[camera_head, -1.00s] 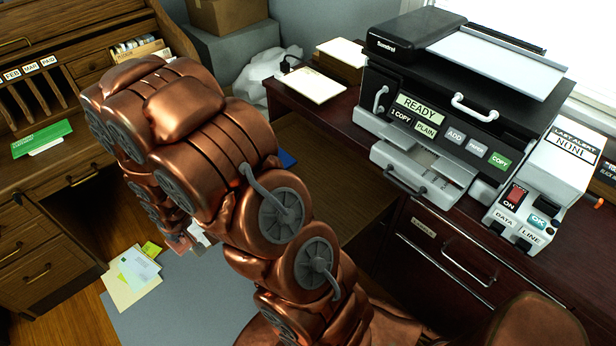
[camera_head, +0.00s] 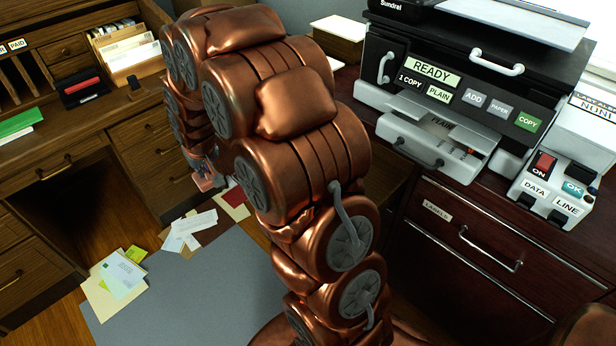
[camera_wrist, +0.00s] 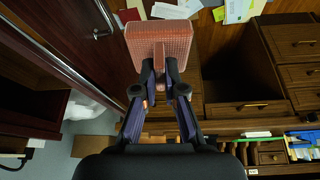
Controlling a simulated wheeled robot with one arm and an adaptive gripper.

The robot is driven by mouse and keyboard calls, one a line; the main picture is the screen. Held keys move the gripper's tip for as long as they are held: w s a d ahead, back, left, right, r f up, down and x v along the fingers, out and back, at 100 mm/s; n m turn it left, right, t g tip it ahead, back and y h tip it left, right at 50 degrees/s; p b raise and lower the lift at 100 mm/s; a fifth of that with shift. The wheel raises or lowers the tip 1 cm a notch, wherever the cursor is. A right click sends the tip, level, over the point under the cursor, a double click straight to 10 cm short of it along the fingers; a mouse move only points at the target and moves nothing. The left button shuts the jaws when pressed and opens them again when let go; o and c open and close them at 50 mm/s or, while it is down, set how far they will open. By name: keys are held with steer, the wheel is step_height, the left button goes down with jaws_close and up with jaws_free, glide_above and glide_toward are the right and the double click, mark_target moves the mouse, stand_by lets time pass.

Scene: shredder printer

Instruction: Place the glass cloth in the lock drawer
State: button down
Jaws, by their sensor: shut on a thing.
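My gripper (camera_wrist: 162,85) is shut on a pinkish, woven-looking folded pad (camera_wrist: 160,40), which appears to be the glass cloth. In the wrist view the pad is held out in front of the fingertips, above the floor and drawers. In the head view a small pink part of the cloth (camera_head: 208,182) shows beyond my copper arm, clear of the wooden desk; the arm hides much of my gripper. Several closed drawers show: wooden desk drawers (camera_head: 158,150) and a dark drawer marked "LABELS" (camera_head: 470,250). I cannot tell which is the lock drawer.
Papers (camera_head: 115,280) and envelopes (camera_head: 185,232) lie on the floor and grey mat (camera_head: 215,285). A printer (camera_head: 480,85) with its tray out and a switch box (camera_head: 548,190) stand on the dark cabinet at right. The desk's knee space (camera_head: 60,210) is open.

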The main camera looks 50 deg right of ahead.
steer(key=s+d+r+m+b, duration=0.1)
steer(key=s+d+b, duration=0.25)
steer(key=d, duration=0.25)
steer(key=s+d+r+m+h+b, duration=0.1)
steer(key=s+d+r+b, duration=0.1)
steer(key=s+d+b, duration=0.3)
steer(key=s+d+r+m+b, duration=0.1)
steer(key=d+b, duration=0.1)
steer(key=d, duration=0.5)
steer(key=shift+s+d+f, duration=0.9)
steer(key=shift+s+f, duration=0.15)
steer(key=shift+f, duration=2.1)
steer(key=shift+s+d+f, duration=0.9)
steer(key=shift+s+f, duration=0.1)
steer(key=shift+f, duration=2.15)
steer(key=shift+s+d+f, duration=0.9)
steer(key=shift+s+f, duration=0.15)
steer(key=shift+f, duration=2.1)
steer(key=shift+f, duration=0.2)
steer(key=c, duration=1.3)
jaws_free()
steer(key=shift+o, duration=0.2)
steer(key=shift+r, duration=0.1)
